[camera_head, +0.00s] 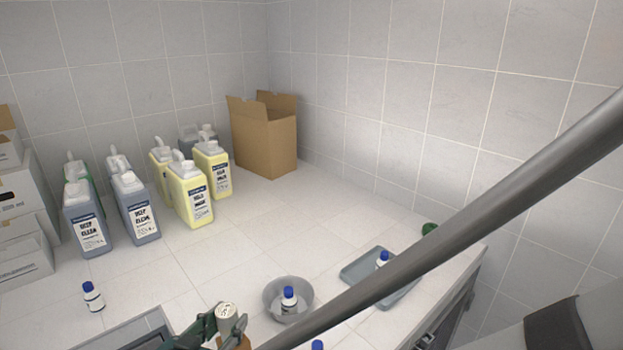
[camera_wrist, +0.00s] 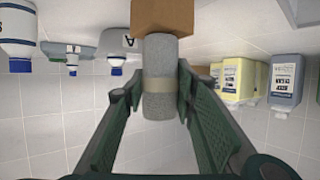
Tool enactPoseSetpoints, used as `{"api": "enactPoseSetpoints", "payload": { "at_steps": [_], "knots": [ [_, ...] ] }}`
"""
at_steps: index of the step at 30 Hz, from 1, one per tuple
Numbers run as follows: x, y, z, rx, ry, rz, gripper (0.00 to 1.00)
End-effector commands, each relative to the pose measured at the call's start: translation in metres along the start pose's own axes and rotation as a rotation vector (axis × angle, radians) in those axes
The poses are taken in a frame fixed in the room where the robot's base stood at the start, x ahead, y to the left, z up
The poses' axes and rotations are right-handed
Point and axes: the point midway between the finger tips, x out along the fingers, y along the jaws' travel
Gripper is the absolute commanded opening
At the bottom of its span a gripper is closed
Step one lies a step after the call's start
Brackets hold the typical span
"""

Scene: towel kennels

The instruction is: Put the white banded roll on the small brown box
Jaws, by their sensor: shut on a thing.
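The white banded roll (camera_wrist: 159,105) looks pale grey with a beige band round its middle. It is upright between the green fingers of my gripper (camera_wrist: 157,100), which is shut on it. The small brown box (camera_wrist: 163,15) is directly at the roll's lower end in the upside-down wrist view. I cannot tell whether the roll bears on the box or hangs just above it. In the head view, my gripper (camera_head: 222,328) is at the bottom edge, with the roll's white top (camera_head: 227,311) showing and a bit of the brown box (camera_head: 236,343) below it.
A grey bowl (camera_head: 272,298) holding a blue-capped bottle (camera_head: 289,300) stands close to the right. A grey tray (camera_head: 400,290) with another bottle is farther right. Several large jugs (camera_head: 190,192) and an open cardboard box (camera_head: 265,145) stand at the back. The counter's middle is clear.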

Motion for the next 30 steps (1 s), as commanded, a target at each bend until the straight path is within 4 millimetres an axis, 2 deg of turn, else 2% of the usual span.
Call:
{"api": "enactPoseSetpoints", "payload": {
  "at_steps": [5,6,9,24,30],
  "knots": [
    [0.002,0.0,0.004,0.0,0.0,0.0,0.14],
    [0.001,0.0,0.003,0.0,0.0,0.0,0.32],
    [0.001,0.0,0.003,0.0,0.0,0.0,0.42],
    [-0.001,0.0,-0.001,0.0,0.0,0.0,0.42],
    [-0.013,0.0,-0.001,0.0,0.0,-0.002,0.42]
  ]
}}
